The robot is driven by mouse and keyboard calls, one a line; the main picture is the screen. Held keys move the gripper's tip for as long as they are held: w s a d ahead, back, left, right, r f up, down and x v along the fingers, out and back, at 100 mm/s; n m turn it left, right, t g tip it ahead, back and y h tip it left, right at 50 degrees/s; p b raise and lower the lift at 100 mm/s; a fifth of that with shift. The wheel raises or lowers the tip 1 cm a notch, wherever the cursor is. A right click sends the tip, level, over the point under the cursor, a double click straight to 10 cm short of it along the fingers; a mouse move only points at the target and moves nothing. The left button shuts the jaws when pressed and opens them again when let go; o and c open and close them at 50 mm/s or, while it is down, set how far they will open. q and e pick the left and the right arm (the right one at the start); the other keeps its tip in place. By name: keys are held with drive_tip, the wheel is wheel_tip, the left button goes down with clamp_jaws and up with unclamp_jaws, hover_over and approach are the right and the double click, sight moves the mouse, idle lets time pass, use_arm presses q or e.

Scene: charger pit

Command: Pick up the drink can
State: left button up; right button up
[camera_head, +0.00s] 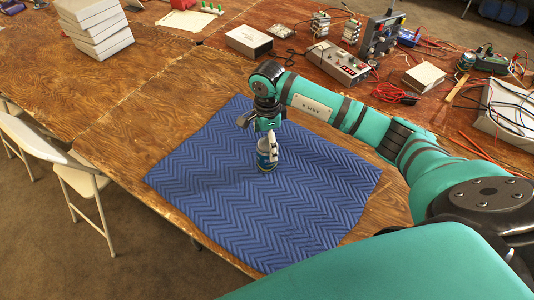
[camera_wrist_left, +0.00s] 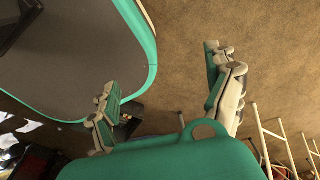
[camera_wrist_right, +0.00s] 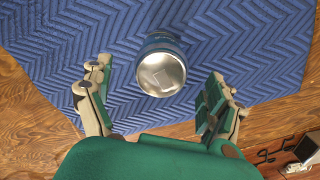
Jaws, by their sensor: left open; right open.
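The drink can (camera_head: 265,158) stands upright on a blue zigzag-patterned mat (camera_head: 220,190) on the wooden table. In the right wrist view the can (camera_wrist_right: 161,70) shows its silver top and a blue side. My right gripper (camera_head: 262,140) is at the can in the head view, and a finger hides part of it. In the right wrist view my right gripper (camera_wrist_right: 160,100) is open, and the can lies between and a little beyond its fingertips, without visible contact. My left gripper (camera_wrist_left: 170,85) is open and empty above the brown floor; it is outside the head view.
White boxes (camera_head: 95,25) are stacked at the back left. A control box (camera_head: 337,63), cables and electronics crowd the back and right of the table. White folding chairs (camera_head: 75,180) stand at the left. The table is clear left of the mat.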

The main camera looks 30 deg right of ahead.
drive_tip(key=shift+f+p, duration=0.65)
drive_tip(key=shift+f, duration=1.65)
drive_tip(key=shift+c, duration=0.2)
drive_tip(key=shift+w, duration=0.1)
drive_tip(key=c, duration=1.5)
